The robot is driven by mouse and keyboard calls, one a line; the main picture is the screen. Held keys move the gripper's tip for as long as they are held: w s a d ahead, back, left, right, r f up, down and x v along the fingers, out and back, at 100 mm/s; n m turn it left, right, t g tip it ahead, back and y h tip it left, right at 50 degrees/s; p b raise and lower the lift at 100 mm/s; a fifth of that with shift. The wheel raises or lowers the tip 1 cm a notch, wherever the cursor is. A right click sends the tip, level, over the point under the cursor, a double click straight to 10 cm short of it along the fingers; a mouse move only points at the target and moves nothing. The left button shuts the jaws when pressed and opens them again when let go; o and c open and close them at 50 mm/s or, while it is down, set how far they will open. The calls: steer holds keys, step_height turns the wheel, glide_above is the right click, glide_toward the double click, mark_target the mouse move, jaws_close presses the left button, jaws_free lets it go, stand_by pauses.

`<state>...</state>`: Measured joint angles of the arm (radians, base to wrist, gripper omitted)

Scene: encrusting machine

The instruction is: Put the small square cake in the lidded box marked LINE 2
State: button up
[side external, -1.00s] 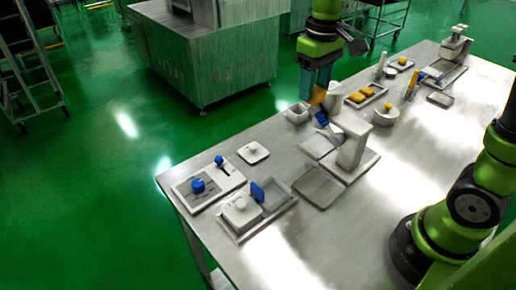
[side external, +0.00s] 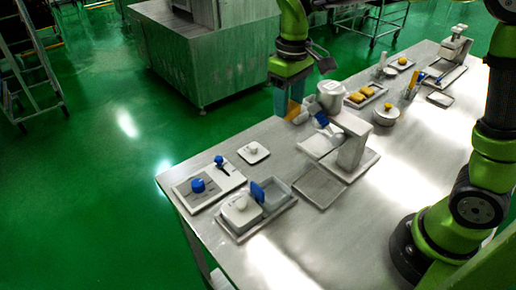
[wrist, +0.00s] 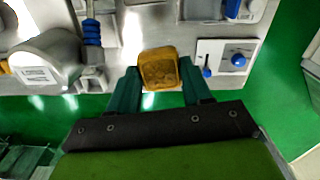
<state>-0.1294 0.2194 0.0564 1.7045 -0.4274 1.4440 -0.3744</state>
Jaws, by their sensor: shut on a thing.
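My gripper (side external: 289,113) is shut on a small square golden-brown cake (wrist: 159,69), which sits between the two green fingers in the wrist view. In the side view the cake (side external: 293,110) shows as an orange patch low between the fingers, over the far edge of the table. A white box with a knobbed lid (side external: 242,207) stands on a tray at the near left end of the table. An open grey box (side external: 276,192) stands beside it, with an upright blue piece (side external: 257,192) between them. I cannot read a LINE 2 marking.
A grey machine with a round hopper (side external: 330,95) and blue nozzle (side external: 321,119) stands close right of my gripper. A loose square lid (side external: 253,151) and a control panel with blue knobs (side external: 208,185) lie to the left. A tray of yellow cakes (side external: 365,96) is farther right.

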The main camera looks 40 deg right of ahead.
steer(key=shift+m, duration=0.9)
steer(key=shift+s+a+f, duration=0.85)
steer(key=shift+a+f, duration=0.6)
steer(key=shift+f, duration=0.85)
steer(key=shift+s+a+f, duration=0.9)
steer(key=shift+a+f, duration=0.55)
steer(key=shift+f, duration=0.8)
steer(key=shift+s+a+f, duration=0.85)
steer(key=shift+a+f, duration=0.6)
steer(key=shift+f, duration=0.85)
steer(key=shift+f, duration=1.25)
